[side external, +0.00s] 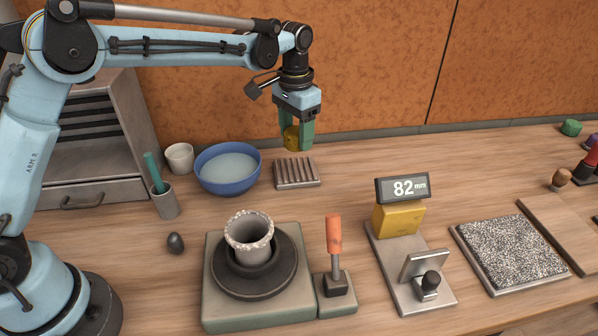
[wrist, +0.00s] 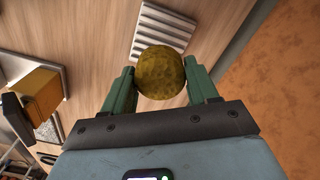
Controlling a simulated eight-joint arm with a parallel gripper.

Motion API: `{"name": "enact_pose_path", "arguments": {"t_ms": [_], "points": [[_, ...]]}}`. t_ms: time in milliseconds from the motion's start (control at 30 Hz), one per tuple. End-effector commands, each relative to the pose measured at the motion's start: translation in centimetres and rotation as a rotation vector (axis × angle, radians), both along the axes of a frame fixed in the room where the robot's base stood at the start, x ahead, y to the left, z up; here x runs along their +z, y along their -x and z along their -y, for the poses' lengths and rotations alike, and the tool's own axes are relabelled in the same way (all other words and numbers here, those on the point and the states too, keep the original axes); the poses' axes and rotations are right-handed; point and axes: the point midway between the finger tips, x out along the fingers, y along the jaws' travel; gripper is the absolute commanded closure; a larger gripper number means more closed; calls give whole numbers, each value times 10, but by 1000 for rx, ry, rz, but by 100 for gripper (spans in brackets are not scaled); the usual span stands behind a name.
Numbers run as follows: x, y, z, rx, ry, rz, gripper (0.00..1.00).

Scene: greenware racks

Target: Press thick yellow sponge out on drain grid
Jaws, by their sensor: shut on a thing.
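The thick yellow sponge (side external: 291,138) is round and dull yellow. My gripper (side external: 296,140) has its green fingers shut on it and holds it in the air. In the wrist view the sponge (wrist: 161,72) sits between the two green fingertips of my gripper (wrist: 162,80). The drain grid (side external: 297,172) is a small ribbed metal plate on the table, below the sponge in the side view. In the wrist view the grid (wrist: 160,30) shows beyond the sponge, which covers part of it.
A blue bowl of pale liquid (side external: 228,187) stands just left of the grid. A wheel (side external: 255,290) carrying a rough-rimmed pot (side external: 249,237) is in front. Table right of the grid is clear.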

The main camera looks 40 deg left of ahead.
Motion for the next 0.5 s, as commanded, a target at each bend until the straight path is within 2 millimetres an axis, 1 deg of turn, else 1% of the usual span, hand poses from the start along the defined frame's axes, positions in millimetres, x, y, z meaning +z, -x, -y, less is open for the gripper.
{"name": "enact_pose_path", "arguments": {"t_ms": [300,500], "points": [[-31,0,-1,0,0,0,66],[-45,1,-1,0,0,0,66]]}}
